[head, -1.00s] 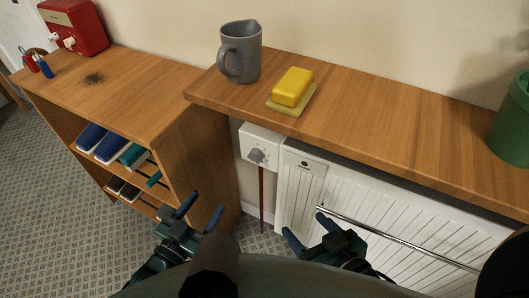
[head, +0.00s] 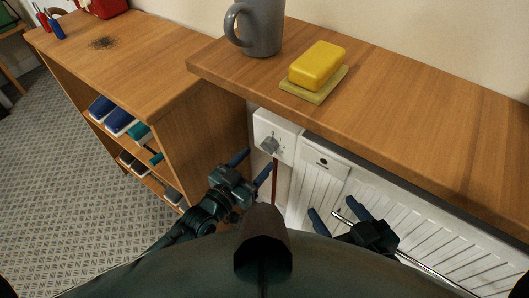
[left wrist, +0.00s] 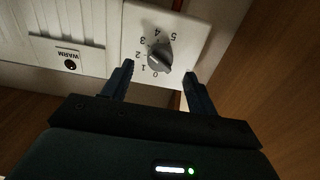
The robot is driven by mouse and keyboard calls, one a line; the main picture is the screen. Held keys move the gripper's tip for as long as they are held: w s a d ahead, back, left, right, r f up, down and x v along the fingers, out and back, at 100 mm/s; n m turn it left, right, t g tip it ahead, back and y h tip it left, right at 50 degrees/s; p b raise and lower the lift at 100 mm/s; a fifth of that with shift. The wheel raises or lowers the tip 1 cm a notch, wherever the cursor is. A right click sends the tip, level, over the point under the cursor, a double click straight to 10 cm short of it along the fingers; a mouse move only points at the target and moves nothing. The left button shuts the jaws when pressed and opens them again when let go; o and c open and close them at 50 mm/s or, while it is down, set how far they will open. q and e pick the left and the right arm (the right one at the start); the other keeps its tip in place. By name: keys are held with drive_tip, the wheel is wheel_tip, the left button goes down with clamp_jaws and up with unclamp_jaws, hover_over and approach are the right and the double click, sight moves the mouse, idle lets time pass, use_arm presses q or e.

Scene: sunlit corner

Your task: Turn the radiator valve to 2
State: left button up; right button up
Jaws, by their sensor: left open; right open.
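The radiator valve is a grey knob (head: 269,144) on a white plate (head: 289,127) at the radiator's upper left corner. In the left wrist view the knob (left wrist: 160,57) shows upside down, with numbers 0 to 5 around it; which one it points at I cannot tell. My left gripper (head: 258,163) is open, just below and in front of the knob. In its wrist view the two fingertips (left wrist: 158,71) lie to either side of the knob, apparently short of it.
A wooden shelf (head: 400,110) overhangs the valve, bearing a grey mug (head: 262,28) and a yellow block (head: 317,65) on a small mat. A wooden bookcase (head: 205,140) stands close on the left.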

sight(266, 151)
use_arm(q)
drive_tip(key=shift+b+x, duration=0.3)
drive_tip(key=shift+x, duration=2)
drive_tip(key=c, duration=1)
drive_tip(key=shift+n, duration=0.3)
drive_tip(key=n, duration=0.3)
drive_tip(key=shift+n, duration=2)
